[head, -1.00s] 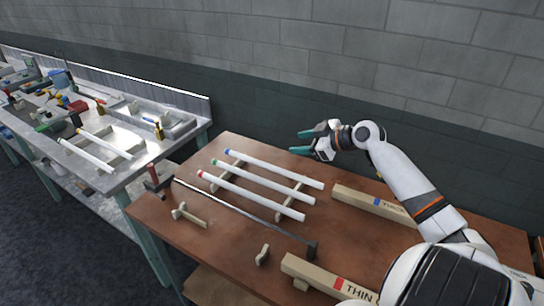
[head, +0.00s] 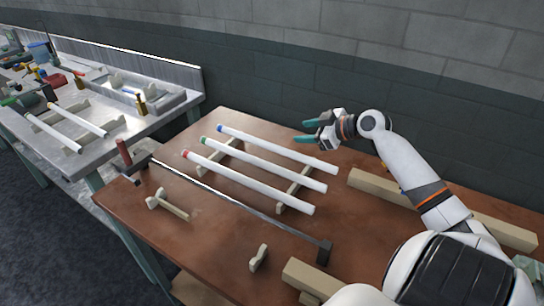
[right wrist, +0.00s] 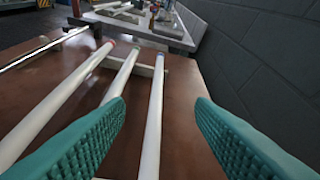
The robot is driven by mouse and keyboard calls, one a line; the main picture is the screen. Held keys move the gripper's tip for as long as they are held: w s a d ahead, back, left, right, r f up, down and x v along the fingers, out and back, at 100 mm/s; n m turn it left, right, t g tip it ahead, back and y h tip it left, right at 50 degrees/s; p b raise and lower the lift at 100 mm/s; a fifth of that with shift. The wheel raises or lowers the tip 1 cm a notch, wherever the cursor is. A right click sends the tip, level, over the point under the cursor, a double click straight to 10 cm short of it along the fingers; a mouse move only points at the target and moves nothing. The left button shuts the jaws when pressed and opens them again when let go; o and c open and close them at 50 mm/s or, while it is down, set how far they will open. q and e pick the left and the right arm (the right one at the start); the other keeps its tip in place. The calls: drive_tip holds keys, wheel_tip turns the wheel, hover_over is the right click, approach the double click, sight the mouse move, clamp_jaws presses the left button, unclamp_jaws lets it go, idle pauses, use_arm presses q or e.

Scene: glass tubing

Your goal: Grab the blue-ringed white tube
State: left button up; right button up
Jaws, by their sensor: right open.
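The blue-ringed white tube (head: 275,149) lies on two wooden rests on the brown table, the farthest of three parallel white tubes. In the right wrist view the blue-ringed tube (right wrist: 154,115) runs lengthwise between my two green fingers, nearer the left finger. My right gripper (head: 308,131) is open and empty, beyond the blue-ringed tube near the table's back edge. The green-ringed tube (head: 262,164) lies in the middle, and the red-ringed tube (head: 247,182) lies closest to the front. My left gripper is not in view.
A thin metal rod (head: 235,206) with dark end blocks lies in front of the tubes. Wooden beams lie to the right (head: 380,186) and at the front (head: 310,279). A grey wall (head: 290,100) stands close behind the table. A metal bench (head: 140,120) is at the left.

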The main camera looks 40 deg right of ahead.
drive_tip(key=b, duration=0.4)
approach(275, 146)
drive_tip(key=x, duration=0.5)
drive_tip(key=shift+s+d+f+p, duration=0.1)
drive_tip(key=shift+s+f+p, duration=0.1)
drive_tip(key=shift+f+p, duration=0.15)
drive_tip(key=x, duration=0.2)
drive_tip(key=r+p+x, duration=0.1)
drive_tip(key=x, duration=0.1)
drive_tip(key=shift+w+f, duration=0.2)
drive_tip(key=shift+w, duration=0.25)
drive_tip(key=shift+w+f, duration=0.2)
drive_tip(key=shift+w, duration=0.15)
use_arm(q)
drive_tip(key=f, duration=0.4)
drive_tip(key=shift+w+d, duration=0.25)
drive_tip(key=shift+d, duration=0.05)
use_arm(e)
drive_tip(key=shift+s, duration=0.1)
